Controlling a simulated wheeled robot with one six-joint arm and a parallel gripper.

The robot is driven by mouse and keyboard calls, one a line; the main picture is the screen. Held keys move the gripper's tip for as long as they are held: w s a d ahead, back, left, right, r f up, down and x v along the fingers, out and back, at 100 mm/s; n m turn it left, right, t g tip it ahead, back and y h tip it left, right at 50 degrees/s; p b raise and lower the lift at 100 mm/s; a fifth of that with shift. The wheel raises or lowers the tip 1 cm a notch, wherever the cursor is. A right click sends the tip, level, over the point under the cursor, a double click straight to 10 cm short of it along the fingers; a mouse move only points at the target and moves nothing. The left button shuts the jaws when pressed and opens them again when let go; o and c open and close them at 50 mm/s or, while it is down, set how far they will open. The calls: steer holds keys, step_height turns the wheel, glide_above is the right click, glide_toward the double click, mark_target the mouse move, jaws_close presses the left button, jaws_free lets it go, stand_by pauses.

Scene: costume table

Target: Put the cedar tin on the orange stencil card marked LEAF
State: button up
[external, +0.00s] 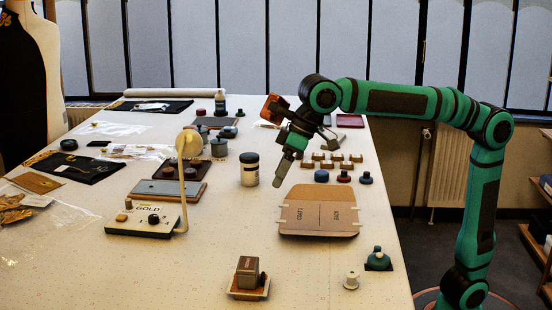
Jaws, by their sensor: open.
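My gripper (280,182) hangs over the middle of the table, fingers pointing down and slightly left, open, with nothing seen between the fingers. It is just right of a cream jar with a dark lid (249,172); I cannot tell how far above the table it is. I cannot make out a tin labelled cedar; several small round tins stand about, among them a grey-blue one (219,148), and their labels are too small to read. No orange card marked LEAF can be picked out. A tan card (318,222) with dark lettering lies right of the gripper.
A device marked GOLD (146,220) with a raised round head stands at left. A brown box on a small tray (248,292), a white spool (351,280) and a teal item (378,260) are in front. Small blocks (333,158) stand behind the card. The table between device and card is clear.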

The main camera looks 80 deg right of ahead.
steer(key=s+d+r+t, duration=0.2)
steer(key=s+d+t, duration=0.4)
steer(key=s+d, duration=0.85)
steer(key=s+d+f+t+h, duration=0.1)
steer(key=s+d+f+t, duration=0.2)
steer(key=s, duration=0.5)
steer(key=s+d+f+t, duration=0.3)
steer(key=s+d, duration=0.3)
steer(key=s, duration=0.2)
steer(key=shift+s+d+f+t+h, duration=0.2)
steer(key=shift+f+t+h, duration=0.1)
steer(key=shift+h, duration=0.1)
